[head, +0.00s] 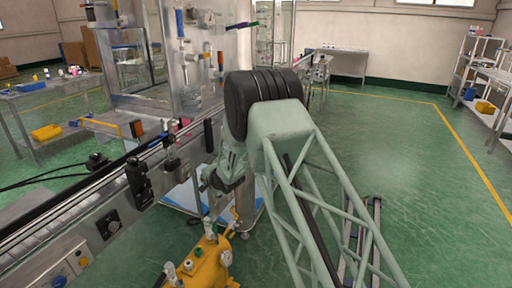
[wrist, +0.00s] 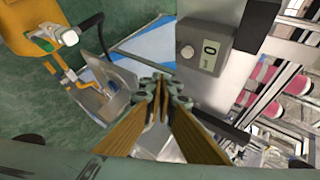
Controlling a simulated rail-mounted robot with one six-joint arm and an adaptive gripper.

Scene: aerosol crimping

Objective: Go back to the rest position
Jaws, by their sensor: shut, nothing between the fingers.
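My gripper (wrist: 160,92) is shut and empty in the wrist view, its two brown fingers meeting at the middle of the picture. It hangs in the air beside the crimping machine, apart from anything I can see. In the head view my arm reaches forward from the lower right and bends down at a dark joint. The fingertips are hard to make out there, behind my arm's lower links.
A yellow tank (head: 205,262) with valves stands on the floor below; it also shows in the wrist view (wrist: 25,35). A conveyor (head: 60,205) runs along the left. Green floor (head: 400,170) is clear at right.

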